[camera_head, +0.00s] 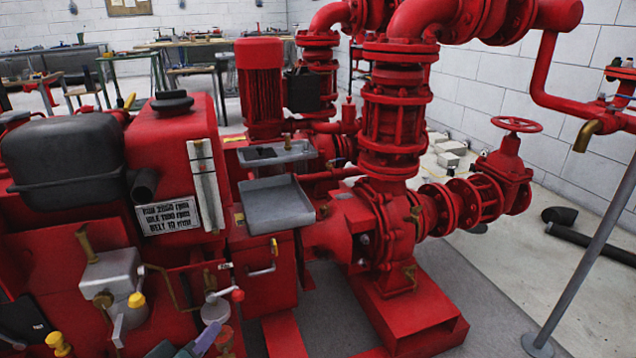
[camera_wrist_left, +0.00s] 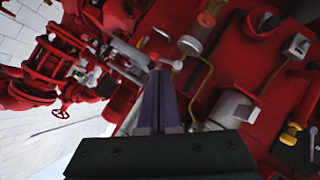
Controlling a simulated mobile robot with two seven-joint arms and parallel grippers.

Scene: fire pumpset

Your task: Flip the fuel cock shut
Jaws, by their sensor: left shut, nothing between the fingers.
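A small pale lever with a red knob (camera_head: 237,295), which looks like the fuel cock, sticks out from the red engine's front above a pale, rounded bowl (camera_head: 214,309). My right gripper is not in view.
A grey box with a yellow-knobbed fitting (camera_head: 136,300) stands left of the lever, with a brass pipe (camera_head: 158,285) between. A red cabinet with a small handle (camera_head: 262,270) is to the right. The grey tray (camera_head: 277,222) is above. Clear floor (camera_head: 320,325) lies at lower right.

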